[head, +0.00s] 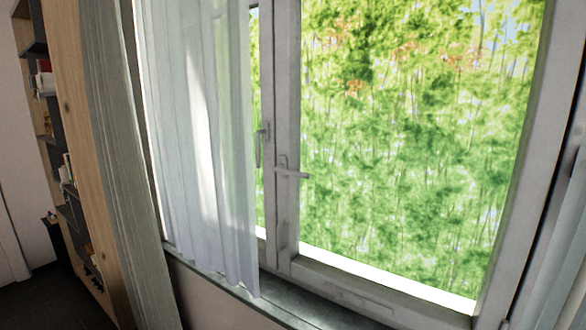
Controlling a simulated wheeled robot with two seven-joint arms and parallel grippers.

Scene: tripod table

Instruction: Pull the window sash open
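The window has a white-grey frame and fills the middle and right of the head view. Its large right sash (286,82) holds clear glass with green trees behind it.
A sheer white curtain (205,140) hangs over the left part of the window. A heavier grey curtain (115,150) hangs farther left, beside a wooden shelf unit (68,60) with books. A narrow sill (325,312) runs below the window. Another curtain (562,250) is at the right edge.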

